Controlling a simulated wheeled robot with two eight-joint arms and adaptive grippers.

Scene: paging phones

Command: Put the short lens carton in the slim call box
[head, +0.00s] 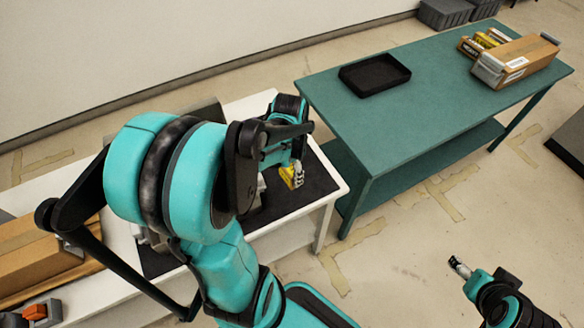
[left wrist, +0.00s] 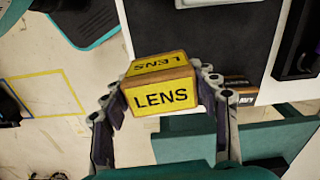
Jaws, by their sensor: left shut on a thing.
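The lens carton (left wrist: 165,97) is a small yellow box with "LENS" in black on two faces. My left gripper (left wrist: 163,110) is shut on it, with one finger on each side. In the head view the carton (head: 287,177) shows as a yellow patch at my left gripper (head: 294,176), over the dark mat on the white table. I cannot tell from the head view which container is the slim call box; no name can be read. My right gripper (head: 459,266) is empty over the floor at lower right; its finger opening is too small to tell.
A green table (head: 400,115) holds a shallow black tray (head: 374,75), a long cardboard box (head: 517,60) and an open box with yellow items (head: 484,41). The white table (head: 331,181) bears a cardboard box (head: 35,260) at left. The green table's front middle is clear.

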